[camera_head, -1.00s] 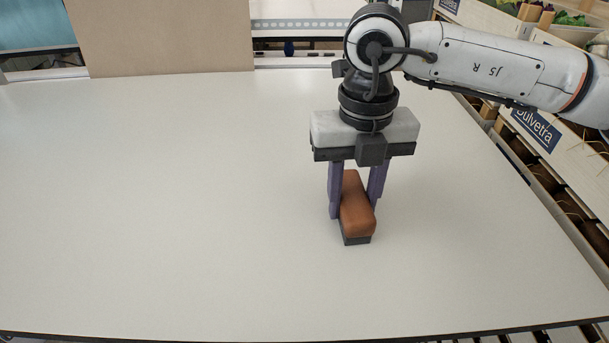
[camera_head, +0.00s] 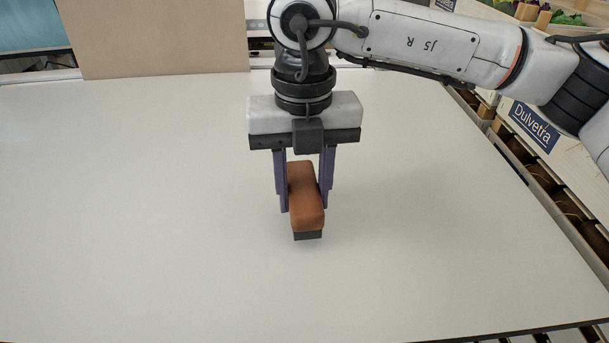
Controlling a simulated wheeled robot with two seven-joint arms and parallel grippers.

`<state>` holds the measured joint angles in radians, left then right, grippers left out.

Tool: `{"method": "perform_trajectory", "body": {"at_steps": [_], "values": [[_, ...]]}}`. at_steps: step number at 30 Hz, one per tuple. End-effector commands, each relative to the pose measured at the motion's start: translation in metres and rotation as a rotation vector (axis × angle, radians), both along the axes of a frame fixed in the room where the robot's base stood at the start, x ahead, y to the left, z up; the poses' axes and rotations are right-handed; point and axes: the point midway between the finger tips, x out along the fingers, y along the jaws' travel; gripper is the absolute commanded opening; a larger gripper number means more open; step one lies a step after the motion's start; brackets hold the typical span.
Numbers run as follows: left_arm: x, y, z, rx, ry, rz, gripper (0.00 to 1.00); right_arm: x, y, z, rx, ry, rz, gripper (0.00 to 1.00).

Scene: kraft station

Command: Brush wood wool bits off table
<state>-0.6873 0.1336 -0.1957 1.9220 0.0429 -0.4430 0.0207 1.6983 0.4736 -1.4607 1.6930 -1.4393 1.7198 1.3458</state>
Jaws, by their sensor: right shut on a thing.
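A brush (camera_head: 306,199) with a brown block and a dark bristle underside is near the middle of the white table (camera_head: 140,200). My right gripper (camera_head: 304,200) points down with its purple fingers on either side of the brown block, shut on it. The brush is upright, bristles down, at or just above the tabletop; I cannot tell if it touches. I see no wood wool bits on the visible table. My left gripper is not in view.
A brown board (camera_head: 160,38) stands at the table's back edge. Crates with a Dulvetra label (camera_head: 534,127) line the right side beyond the table edge. The tabletop left and front of the brush is clear.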

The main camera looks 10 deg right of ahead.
Motion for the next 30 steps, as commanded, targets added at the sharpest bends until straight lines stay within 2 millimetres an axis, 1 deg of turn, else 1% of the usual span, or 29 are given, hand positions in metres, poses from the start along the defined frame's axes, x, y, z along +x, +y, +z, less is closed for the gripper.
{"method": "perform_trajectory", "body": {"at_steps": [1,3,16,20,30], "values": [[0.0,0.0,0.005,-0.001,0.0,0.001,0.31,-0.001,0.0,0.006,-0.002,0.003,0.002,0.14],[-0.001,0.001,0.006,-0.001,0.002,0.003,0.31,-0.001,0.001,0.013,-0.001,0.003,0.004,0.14],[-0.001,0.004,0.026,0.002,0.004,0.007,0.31,0.0,0.004,0.05,-0.002,0.003,0.011,0.14],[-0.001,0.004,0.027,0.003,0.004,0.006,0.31,0.0,0.004,0.055,-0.002,0.003,0.012,0.14],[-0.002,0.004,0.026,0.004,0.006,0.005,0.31,0.0,0.005,0.055,-0.002,0.003,0.012,0.14]]}}
